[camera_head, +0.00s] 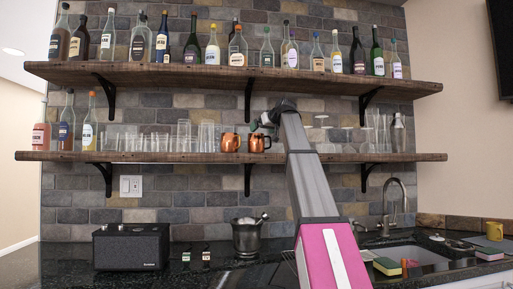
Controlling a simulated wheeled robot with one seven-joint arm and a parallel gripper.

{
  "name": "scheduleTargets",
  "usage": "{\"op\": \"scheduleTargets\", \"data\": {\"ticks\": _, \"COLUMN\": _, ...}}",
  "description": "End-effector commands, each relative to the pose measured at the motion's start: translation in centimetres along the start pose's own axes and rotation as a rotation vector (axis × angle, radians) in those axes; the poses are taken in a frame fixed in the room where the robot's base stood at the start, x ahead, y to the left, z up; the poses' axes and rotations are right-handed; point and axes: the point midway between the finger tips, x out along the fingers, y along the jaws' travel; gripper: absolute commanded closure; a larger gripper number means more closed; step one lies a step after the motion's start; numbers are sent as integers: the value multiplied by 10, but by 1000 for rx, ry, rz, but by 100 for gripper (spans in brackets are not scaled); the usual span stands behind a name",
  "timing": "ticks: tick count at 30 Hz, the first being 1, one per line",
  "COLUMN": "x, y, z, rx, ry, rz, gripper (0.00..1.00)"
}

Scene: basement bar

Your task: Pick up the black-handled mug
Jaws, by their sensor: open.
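Two copper mugs stand side by side on the lower shelf, a left mug (231,142) and a right mug (256,143). At this size I cannot tell for sure which one has the black handle. My arm reaches up from the lower right to the shelf. My gripper (262,122) is at the arm's far end, just above and beside the right mug. It is open. Its fingertips are small and dark here, and I cannot tell whether they touch the mug.
The lower shelf (350,157) also holds clear glasses (184,136) left of the mugs. Bottles line the upper shelf (200,77) above my gripper.

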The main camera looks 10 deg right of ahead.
Motion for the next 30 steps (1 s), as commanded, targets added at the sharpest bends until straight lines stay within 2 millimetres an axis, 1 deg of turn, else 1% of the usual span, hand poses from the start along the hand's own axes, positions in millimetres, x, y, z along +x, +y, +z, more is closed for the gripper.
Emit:
{"op": "scheduleTargets", "data": {"ticks": 5, "x": 11, "y": 0, "z": 0, "rx": 0, "ry": -1, "rz": 0, "gripper": 0}}
{"op": "scheduleTargets", "data": {"ticks": 13, "x": 48, "y": 0, "z": -1, "rx": 0, "ry": -1, "rz": -1, "gripper": 0}}
{"op": "scheduleTargets", "data": {"ticks": 16, "x": 54, "y": -1, "z": 0, "rx": 0, "ry": 0, "rz": -1, "gripper": 0}}
{"op": "scheduleTargets", "data": {"ticks": 21, "x": 53, "y": -1, "z": 0, "rx": 0, "ry": 0, "rz": 0, "gripper": 0}}
{"op": "scheduleTargets", "data": {"ticks": 22, "x": 53, "y": -1, "z": 0, "rx": 0, "ry": 0, "rz": 0, "gripper": 3}}
{"op": "scheduleTargets", "data": {"ticks": 23, "x": 53, "y": -1, "z": 0, "rx": 0, "ry": 0, "rz": 0, "gripper": 13}}
{"op": "scheduleTargets", "data": {"ticks": 24, "x": 53, "y": -1, "z": 0, "rx": 0, "ry": 0, "rz": 0, "gripper": 26}}
{"op": "scheduleTargets", "data": {"ticks": 26, "x": 53, "y": -1, "z": 0, "rx": 0, "ry": 0, "rz": 0, "gripper": 46}}
{"op": "scheduleTargets", "data": {"ticks": 27, "x": 53, "y": -1, "z": 0, "rx": 0, "ry": 0, "rz": 0, "gripper": 59}}
{"op": "scheduleTargets", "data": {"ticks": 28, "x": 53, "y": -1, "z": 0, "rx": 0, "ry": 1, "rz": 0, "gripper": 62}}
{"op": "scheduleTargets", "data": {"ticks": 30, "x": 53, "y": -1, "z": 0, "rx": 0, "ry": 1, "rz": 0, "gripper": 62}}
